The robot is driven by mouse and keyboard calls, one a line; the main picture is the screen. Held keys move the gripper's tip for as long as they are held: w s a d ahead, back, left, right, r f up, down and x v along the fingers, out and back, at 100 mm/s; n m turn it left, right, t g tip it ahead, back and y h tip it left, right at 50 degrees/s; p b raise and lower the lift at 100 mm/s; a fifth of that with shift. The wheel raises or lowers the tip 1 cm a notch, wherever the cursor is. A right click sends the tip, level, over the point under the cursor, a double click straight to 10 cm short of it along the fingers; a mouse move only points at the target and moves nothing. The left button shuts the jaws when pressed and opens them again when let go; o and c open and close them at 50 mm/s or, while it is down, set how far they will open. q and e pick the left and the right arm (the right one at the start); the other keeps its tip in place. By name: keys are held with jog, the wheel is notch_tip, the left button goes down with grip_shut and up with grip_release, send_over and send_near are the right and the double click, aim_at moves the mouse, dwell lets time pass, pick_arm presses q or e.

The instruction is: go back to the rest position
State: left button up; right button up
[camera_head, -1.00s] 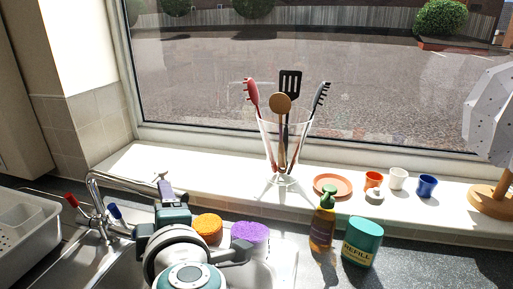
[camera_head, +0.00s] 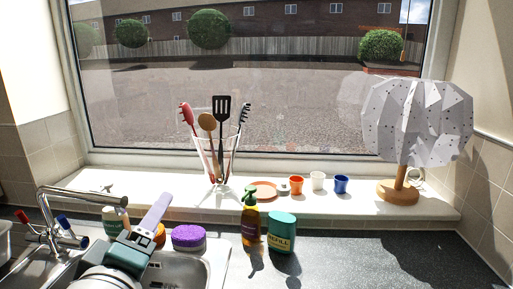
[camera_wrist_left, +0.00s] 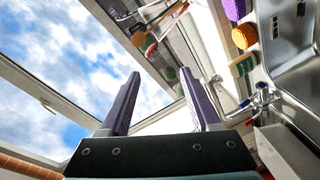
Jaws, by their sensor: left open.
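My left gripper (camera_head: 158,208) is over the sink at the lower left of the head view, with one purple finger clearly visible, pointing up toward the window. In the left wrist view its two purple fingers (camera_wrist_left: 162,76) stand wide apart with nothing between them. The orange sponge (camera_head: 160,236) is partly hidden behind the gripper. The purple sponge (camera_head: 188,237) is just right of it, apart from it. My right gripper is in neither view.
The tap (camera_head: 85,196) is close to the left of the gripper. A soap bottle (camera_head: 250,226) and a teal refill tub (camera_head: 282,232) stand on the counter. A glass of utensils (camera_head: 215,160), cups and a lamp (camera_head: 415,125) line the sill. The right counter is clear.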

pick_arm(q)
jog(key=s+d+f+m+g+h, duration=0.2)
jog(key=s+d+m+g+h, duration=0.1)
jog(key=s+m, duration=0.3)
jog(key=s+d+f+m+g+h, duration=0.2)
jog(key=s+m+g+h, duration=0.15)
jog(key=s+m, duration=0.25)
jog(key=s+a+f+m+g+y, duration=0.1)
jog(key=s+a+g+y, duration=0.25)
jog(key=s, duration=0.45)
jog(key=s+a+f+m+g+y, duration=0.1)
jog(key=s+a+m+g+y, duration=0.15)
jog(key=s+a, duration=0.35)
notch_tip(320, 180, up, 30)
jog(key=s+p, duration=0.1)
jog(key=p, duration=2.9)
jog(key=shift+s+d+r+n+g, duration=0.15)
jog(key=shift+s+d+n+g, duration=0.2)
jog(key=shift+s+g, duration=0.1)
jog(key=shift+h, duration=0.25)
